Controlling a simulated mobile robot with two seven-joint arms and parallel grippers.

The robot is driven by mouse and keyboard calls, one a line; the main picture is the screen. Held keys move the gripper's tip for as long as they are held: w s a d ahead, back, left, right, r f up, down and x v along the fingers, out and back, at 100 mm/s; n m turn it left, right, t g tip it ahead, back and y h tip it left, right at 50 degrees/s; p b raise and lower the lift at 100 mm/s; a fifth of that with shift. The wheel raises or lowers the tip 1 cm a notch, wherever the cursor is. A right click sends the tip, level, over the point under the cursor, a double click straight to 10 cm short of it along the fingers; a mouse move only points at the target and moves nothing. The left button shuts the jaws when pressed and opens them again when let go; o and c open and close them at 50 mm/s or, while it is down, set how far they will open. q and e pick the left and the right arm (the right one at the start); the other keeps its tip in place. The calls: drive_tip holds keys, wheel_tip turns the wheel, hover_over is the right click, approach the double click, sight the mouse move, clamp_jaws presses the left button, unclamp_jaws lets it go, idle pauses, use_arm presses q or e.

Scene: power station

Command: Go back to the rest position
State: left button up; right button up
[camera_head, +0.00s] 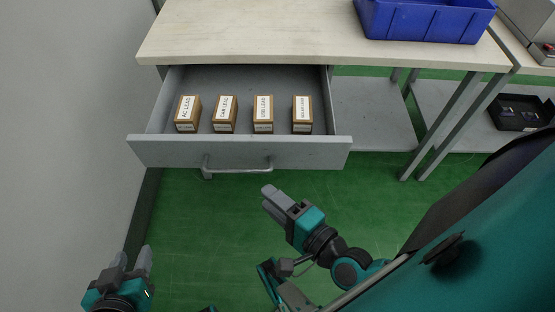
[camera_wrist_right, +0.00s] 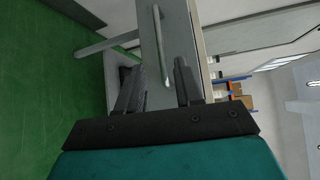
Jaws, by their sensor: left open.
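My left gripper (camera_head: 131,260) is at the bottom left of the head view, with its two fingers apart and nothing between them. My right gripper (camera_head: 273,202) is in front of the open drawer, below its handle in the head view, and touches nothing that I can see. In the right wrist view my right gripper (camera_wrist_right: 158,85) shows its two fingers apart with an empty gap. The grey drawer (camera_head: 240,153) is pulled out from under the table. Its handle (camera_head: 238,170) also shows in the right wrist view (camera_wrist_right: 161,45).
Several small labelled brown boxes stand in a row in the drawer, one being the leftmost box (camera_head: 187,113). A blue crate (camera_head: 425,22) sits on the wooden tabletop (camera_head: 250,35). A grey wall (camera_head: 70,130) is at the left. Green floor (camera_head: 200,230) lies clear between my grippers.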

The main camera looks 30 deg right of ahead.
use_arm(q)
drive_tip(key=shift+s+d, duration=0.1)
drive_tip(key=shift+s, duration=0.3)
use_arm(e)
drive_tip(key=shift+s, duration=0.35)
use_arm(q)
drive_tip(key=s+a+r+y+p, duration=0.1)
drive_tip(key=a+r+p, duration=0.2)
drive_tip(key=p, duration=0.6)
wheel_tip(320, 180, up, 2)
drive_tip(key=shift+s+r, duration=0.1)
drive_tip(key=shift+s, duration=0.15)
use_arm(e)
drive_tip(key=d+r+n+g, duration=0.1)
drive_tip(key=n, duration=0.5)
drive_tip(key=w+d+r+n+g+h, duration=0.1)
drive_tip(key=r+n+g, duration=0.1)
drive_tip(key=n, duration=0.5)
drive_tip(key=d+r+n+g+h, duration=0.1)
drive_tip(key=n+g, duration=0.1)
drive_tip(key=n, duration=0.4)
drive_tip(key=shift+w+d+r, duration=0.15)
drive_tip(key=shift+w+d, duration=0.05)
drive_tip(key=shift+d, duration=0.2)
use_arm(q)
drive_tip(key=shift+d, duration=0.1)
drive_tip(key=shift+w+r, duration=0.1)
drive_tip(key=shift+w, duration=0.15)
